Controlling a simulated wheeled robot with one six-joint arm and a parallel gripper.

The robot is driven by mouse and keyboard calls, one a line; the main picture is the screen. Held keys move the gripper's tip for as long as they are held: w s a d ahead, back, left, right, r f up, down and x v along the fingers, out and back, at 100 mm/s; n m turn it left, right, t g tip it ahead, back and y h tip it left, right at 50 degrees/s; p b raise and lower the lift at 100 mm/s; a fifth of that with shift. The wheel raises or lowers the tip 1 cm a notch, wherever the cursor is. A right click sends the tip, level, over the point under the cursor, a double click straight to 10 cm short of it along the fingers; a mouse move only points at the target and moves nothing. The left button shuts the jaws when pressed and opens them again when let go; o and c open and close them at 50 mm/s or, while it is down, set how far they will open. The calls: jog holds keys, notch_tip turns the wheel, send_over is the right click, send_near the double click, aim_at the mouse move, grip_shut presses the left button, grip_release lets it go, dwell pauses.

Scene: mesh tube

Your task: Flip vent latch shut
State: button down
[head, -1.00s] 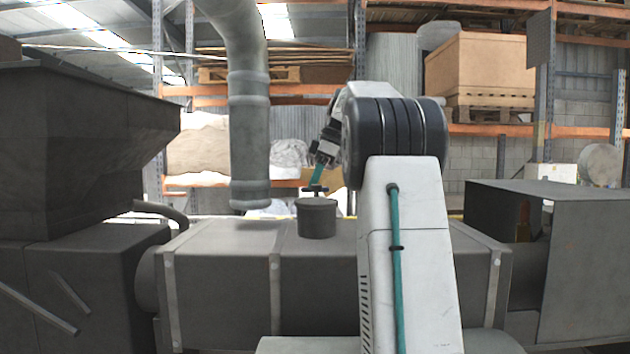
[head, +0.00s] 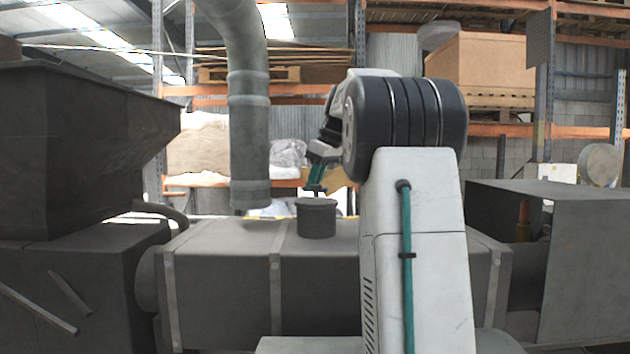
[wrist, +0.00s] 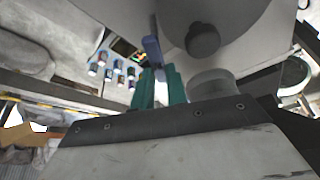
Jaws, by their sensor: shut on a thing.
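The squat dark vent cylinder (head: 316,220) stands upright on the grey barrel in the head view. My gripper (head: 316,187) is just above its top. In the wrist view my teal fingers (wrist: 160,86) are closed on a slim blue lever (wrist: 152,50), which looks like the vent latch. The lever extends beyond the fingertips. A dark round knob (wrist: 203,40) on a pale round surface lies to the right of the lever. The lever's pivot and the exact latch position are hard to tell.
A thick grey pipe (head: 249,130) hangs left of my gripper. The grey barrel (head: 220,280) runs beneath, with a dark hopper (head: 80,150) at left and an open-fronted box (head: 590,250) at right. Shelving stands behind.

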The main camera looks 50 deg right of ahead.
jog(key=m+h, duration=0.2)
jog(key=m, duration=0.4)
jog(key=m+h, duration=0.1)
jog(key=m, duration=0.2)
jog(key=m+g+h, duration=0.1)
jog(key=m, duration=0.2)
jog(key=shift+d+g, duration=0.2)
jog(key=shift+g, duration=0.1)
dwell(0.4)
jog(key=c, duration=1.4)
grip_release()
jog(key=v, duration=0.7)
jog(key=shift+a+r, duration=0.2)
jog(key=shift+r, duration=0.15)
jog(key=shift+s, duration=0.1)
